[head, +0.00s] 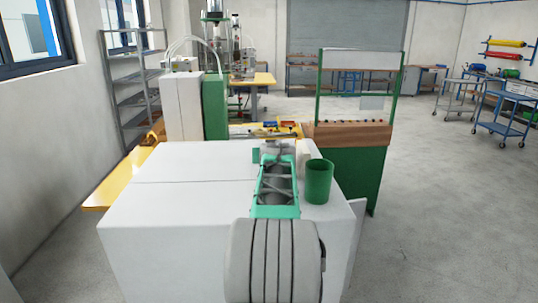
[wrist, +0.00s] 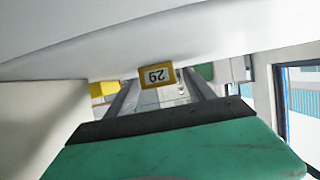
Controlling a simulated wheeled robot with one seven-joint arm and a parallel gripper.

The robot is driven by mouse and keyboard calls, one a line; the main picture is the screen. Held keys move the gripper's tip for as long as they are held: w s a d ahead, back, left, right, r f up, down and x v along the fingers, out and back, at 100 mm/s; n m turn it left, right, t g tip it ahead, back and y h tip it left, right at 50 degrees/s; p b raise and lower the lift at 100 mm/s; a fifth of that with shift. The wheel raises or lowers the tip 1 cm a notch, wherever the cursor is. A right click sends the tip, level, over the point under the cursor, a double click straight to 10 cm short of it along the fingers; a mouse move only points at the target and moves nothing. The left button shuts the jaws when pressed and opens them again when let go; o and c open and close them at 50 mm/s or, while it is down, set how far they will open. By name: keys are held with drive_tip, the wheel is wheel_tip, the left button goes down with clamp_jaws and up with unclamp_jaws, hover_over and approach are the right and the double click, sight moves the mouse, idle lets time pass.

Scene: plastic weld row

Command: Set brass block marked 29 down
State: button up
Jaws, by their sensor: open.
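The brass block marked 29 (wrist: 157,75) shows in the wrist view, its white label upside down in the picture. It meets the edge of a white surface (wrist: 150,35) that fills the top of that view. My gripper (wrist: 160,88) is open, with one grey finger on each side of the block and visible gaps between. Its green body fills the bottom of the wrist view. In the head view my arm reaches forward over a white cabinet, and its links hide the block and the fingers.
The large white cabinet (head: 180,220) has a broad clear top at left. A green cup (head: 319,182) stands close to the right of my arm. Beyond are a white and green machine (head: 195,105) and a green stand with a wooden ledge (head: 348,134).

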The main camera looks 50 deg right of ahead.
drive_tip(key=shift+f, duration=0.1)
drive_tip(key=shift+r+p, duration=0.35)
drive_tip(key=shift+p, duration=0.05)
drive_tip(key=shift+r+p, duration=0.7)
drive_tip(key=shift+p, duration=0.05)
drive_tip(key=b+v, duration=0.1)
drive_tip(key=v, duration=0.3)
drive_tip(key=b+v, duration=0.1)
drive_tip(key=v, duration=0.2)
drive_tip(key=b+v, duration=0.1)
drive_tip(key=v, duration=0.3)
drive_tip(key=shift+s+a+f, duration=0.15)
drive_tip(key=shift+s+a, duration=0.15)
drive_tip(key=shift+a, duration=0.1)
